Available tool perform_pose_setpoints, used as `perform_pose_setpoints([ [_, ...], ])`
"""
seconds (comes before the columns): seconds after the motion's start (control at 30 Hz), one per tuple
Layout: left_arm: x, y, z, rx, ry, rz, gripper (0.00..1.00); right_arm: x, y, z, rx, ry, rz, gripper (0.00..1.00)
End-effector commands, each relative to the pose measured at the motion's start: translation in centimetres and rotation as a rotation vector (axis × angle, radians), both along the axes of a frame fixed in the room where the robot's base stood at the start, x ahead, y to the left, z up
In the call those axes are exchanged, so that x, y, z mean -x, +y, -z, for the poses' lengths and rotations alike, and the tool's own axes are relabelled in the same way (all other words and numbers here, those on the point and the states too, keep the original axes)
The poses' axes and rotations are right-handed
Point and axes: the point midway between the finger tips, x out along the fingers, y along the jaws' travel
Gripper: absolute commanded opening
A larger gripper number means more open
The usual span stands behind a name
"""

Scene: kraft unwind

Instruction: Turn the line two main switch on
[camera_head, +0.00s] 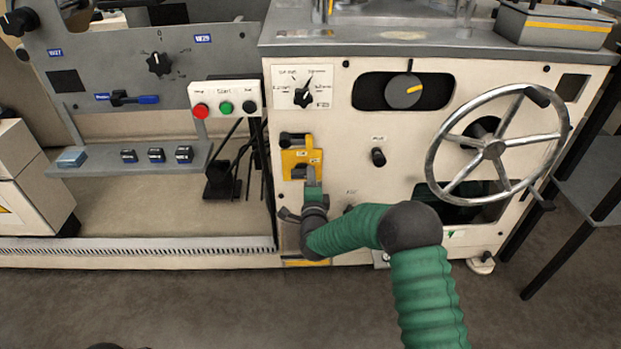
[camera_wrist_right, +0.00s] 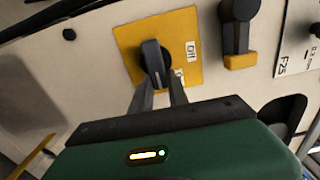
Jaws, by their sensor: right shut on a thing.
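The main switch is a dark grey knob (camera_wrist_right: 153,60) on a yellow plate (camera_wrist_right: 187,30) on the cream machine front. The plate also shows in the head view (camera_head: 289,160). A white label reading "Off" is on the plate, and a second label is partly hidden by the knob and finger. My right gripper (camera_wrist_right: 158,88) is shut on the knob, one finger on each side. In the head view my right gripper (camera_head: 311,181) reaches up to the plate from below and covers part of it. My left gripper is not in view.
A dark handle with a yellow base (camera_wrist_right: 239,40) sits close beside the plate. A rotary selector (camera_head: 304,97) is above, and a black knob (camera_head: 378,157) to the right. A large handwheel (camera_head: 494,149) stands out at the right. A button box (camera_head: 224,107) is at the left.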

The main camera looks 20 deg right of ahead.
Motion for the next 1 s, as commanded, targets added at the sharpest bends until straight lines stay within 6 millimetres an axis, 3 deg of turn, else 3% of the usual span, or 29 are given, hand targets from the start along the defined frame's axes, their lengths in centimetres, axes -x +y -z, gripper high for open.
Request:
perform_pose_setpoints([
  [0.03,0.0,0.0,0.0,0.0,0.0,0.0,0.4,0.2,-0.2,0.6,-0.003,0.012,0.004,0.0],
  [0.07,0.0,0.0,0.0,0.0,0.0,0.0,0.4,0.2,-0.2,0.6,-0.004,0.011,0.004,0.24],
  [0.2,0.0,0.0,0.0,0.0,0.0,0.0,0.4,0.1,-0.1,0.5,-0.003,0.009,0.003,0.42],
  [0.5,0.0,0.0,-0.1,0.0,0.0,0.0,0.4,0.2,0.0,0.2,0.0,0.005,0.001,0.42],
  [0.63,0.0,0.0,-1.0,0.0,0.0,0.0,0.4,1.4,0.4,-0.1,-0.001,0.006,0.0,0.42],
  [1.0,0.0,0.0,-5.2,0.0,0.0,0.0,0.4,11.4,3.3,-0.2,-0.001,0.011,-0.002,0.42],
])
